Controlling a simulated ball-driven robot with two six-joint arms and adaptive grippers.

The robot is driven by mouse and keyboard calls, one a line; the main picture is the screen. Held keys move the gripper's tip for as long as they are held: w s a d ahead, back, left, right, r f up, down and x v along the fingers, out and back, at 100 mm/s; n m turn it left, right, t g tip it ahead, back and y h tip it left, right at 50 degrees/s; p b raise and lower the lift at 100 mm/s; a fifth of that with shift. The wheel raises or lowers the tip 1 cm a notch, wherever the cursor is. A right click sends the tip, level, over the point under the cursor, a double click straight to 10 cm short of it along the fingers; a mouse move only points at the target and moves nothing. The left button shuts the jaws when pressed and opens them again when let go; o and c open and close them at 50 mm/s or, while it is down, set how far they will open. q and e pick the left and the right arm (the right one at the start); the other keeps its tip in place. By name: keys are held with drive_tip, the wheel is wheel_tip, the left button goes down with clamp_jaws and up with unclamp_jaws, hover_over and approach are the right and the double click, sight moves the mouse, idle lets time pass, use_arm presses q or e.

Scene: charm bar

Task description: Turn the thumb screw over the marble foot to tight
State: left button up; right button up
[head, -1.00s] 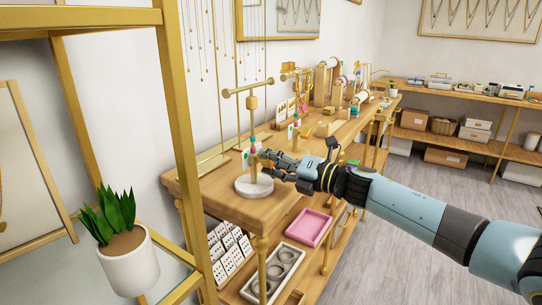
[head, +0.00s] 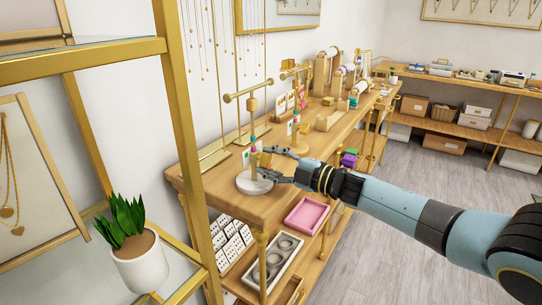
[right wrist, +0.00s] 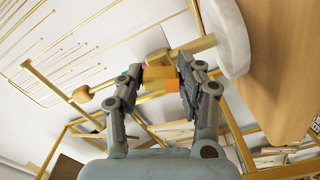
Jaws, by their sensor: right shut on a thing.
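A white marble foot (head: 254,184) stands on the wooden table near its front left corner and carries a brass post with a crossbar (head: 248,92) on top. In the right wrist view the marble foot (right wrist: 229,38) shows at the upper right. My right gripper (head: 265,165) reaches in from the right, just above the marble foot. In the right wrist view its two fingers (right wrist: 162,80) are shut on a golden thumb screw (right wrist: 161,77) on the post. The fingers partly hide the screw, so its tightness cannot be read. My left gripper is not in view.
Several other brass stands (head: 296,85) and displays stand behind on the table. A pink tray (head: 308,221) and a tray of rings (head: 272,262) lie on the lower shelf. A shelf frame with a potted plant (head: 137,250) stands close at the left. Open floor is at the right.

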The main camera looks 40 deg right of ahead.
drive_tip(key=m+p, duration=0.1)
drive_tip(key=m, duration=0.3)
drive_tip(key=shift+m+p, duration=0.3)
drive_tip(key=shift+p, duration=0.05)
drive_tip(key=shift+f+m+p, duration=0.1)
drive_tip(key=shift+m+p, duration=0.4)
drive_tip(key=shift+m, duration=0.8)
drive_tip(key=shift+s, duration=0.1)
drive_tip(key=o, duration=1.2)
drive_tip(key=shift+c, duration=0.2)
drive_tip(key=v, duration=1.2)
drive_tip(key=shift+a, duration=0.1)
